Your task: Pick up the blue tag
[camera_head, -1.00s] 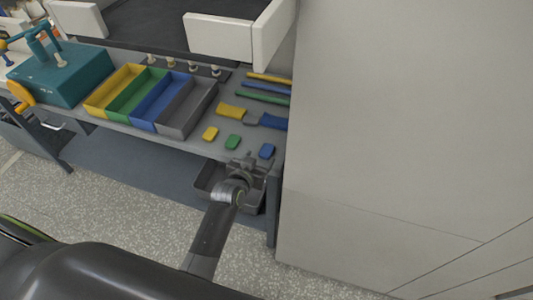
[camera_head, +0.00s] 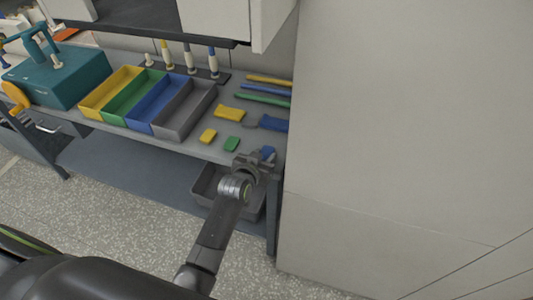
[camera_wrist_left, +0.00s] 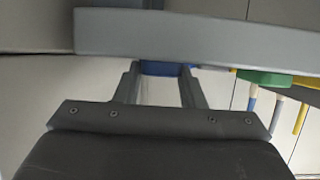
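The blue tag (camera_head: 268,152) lies near the front right corner of the grey bench, partly hidden by my left gripper (camera_head: 256,159). In the left wrist view a blue piece (camera_wrist_left: 160,68), which appears to be this tag, shows at the ends of the two fingers of my left gripper (camera_wrist_left: 160,80). The fingers stand apart, one towards each side of it. I cannot tell whether they touch it. My right gripper is not in view.
A green tag (camera_head: 232,144) and a yellow tag (camera_head: 208,136) lie left of the blue one. Behind are a yellow pouch-like piece (camera_head: 229,113), a blue one (camera_head: 274,124) and coloured rods. A grey bin (camera_head: 182,115) stands left. A cabinet wall (camera_head: 400,120) closes the right side.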

